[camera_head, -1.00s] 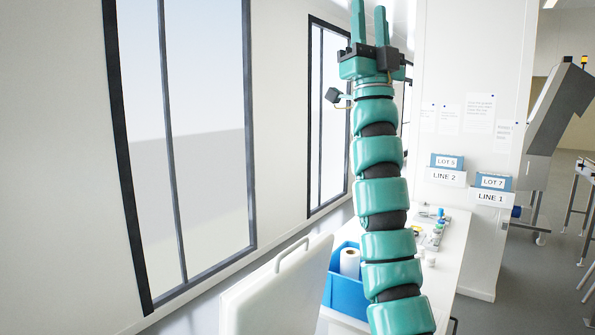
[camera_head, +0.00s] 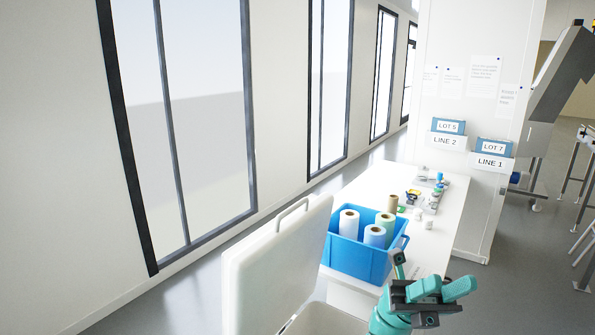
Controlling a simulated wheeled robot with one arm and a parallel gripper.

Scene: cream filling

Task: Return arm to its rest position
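My gripper (camera_head: 449,288) is at the lower right of the head view. Its two teal fingers point up and to the right, side by side with a gap between them, and nothing shows in the gap. It is in front of and below the white table (camera_head: 380,180). Most of my arm is below the picture's bottom edge, hidden from view.
A blue crate (camera_head: 352,257) with several rolls stands on the table's near end. Small items lie farther back. A white lidded box with its lid (camera_head: 272,262) raised is left of my gripper. Grey floor (camera_head: 520,270) is open at right.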

